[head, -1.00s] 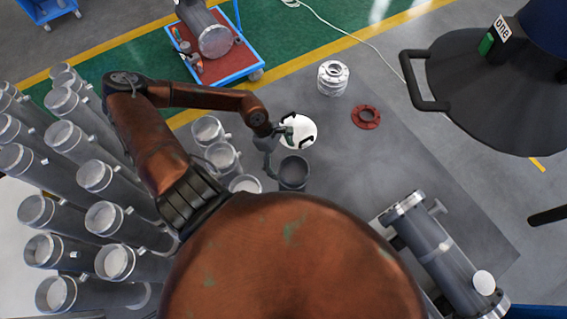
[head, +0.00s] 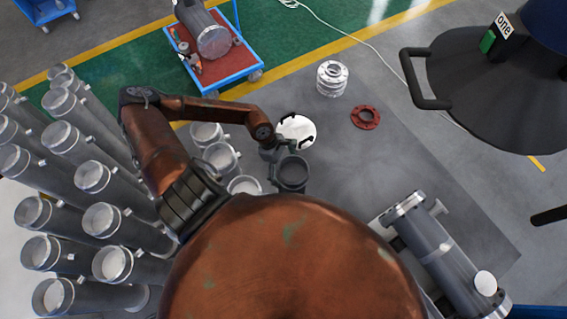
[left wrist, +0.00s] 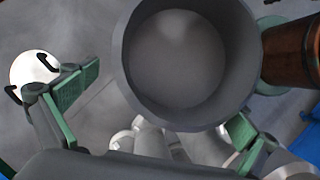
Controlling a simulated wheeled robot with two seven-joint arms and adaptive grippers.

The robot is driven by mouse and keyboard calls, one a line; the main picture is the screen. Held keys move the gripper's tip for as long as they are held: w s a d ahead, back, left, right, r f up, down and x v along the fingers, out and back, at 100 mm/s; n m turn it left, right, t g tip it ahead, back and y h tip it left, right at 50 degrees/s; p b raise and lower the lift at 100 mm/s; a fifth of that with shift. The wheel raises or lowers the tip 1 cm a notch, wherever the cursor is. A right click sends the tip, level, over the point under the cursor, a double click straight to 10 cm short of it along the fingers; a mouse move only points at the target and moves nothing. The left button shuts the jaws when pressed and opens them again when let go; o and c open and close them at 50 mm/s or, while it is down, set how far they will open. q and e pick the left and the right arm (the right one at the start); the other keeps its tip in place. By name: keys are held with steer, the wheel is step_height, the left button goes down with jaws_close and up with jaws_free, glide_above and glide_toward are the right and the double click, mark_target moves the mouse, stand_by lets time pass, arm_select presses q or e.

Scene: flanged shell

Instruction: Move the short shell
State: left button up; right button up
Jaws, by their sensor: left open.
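A short grey open-topped shell (head: 293,174) stands upright on the dark floor area in the head view, just in front of my brown body. My left gripper (head: 279,151) is beside its upper left side in the head view. In the left wrist view the shell (left wrist: 122,60) fills the upper middle, seen into its hollow. The open fingers of my left gripper (left wrist: 168,100) spread to either side of its lower part. I cannot tell whether they touch it. My right gripper is in neither view.
A white disc (head: 297,131) with black handles lies beside the shell. Several tall grey tubes (head: 100,220) crowd the left. A silver flanged piece (head: 332,80) and red ring (head: 366,117) are farther off. A flanged cylinder (head: 435,245) is at right. Floor between is clear.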

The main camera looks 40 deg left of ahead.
arm_select(q)
steer(key=shift+x, duration=1.55)
steer(key=shift+c, duration=0.6)
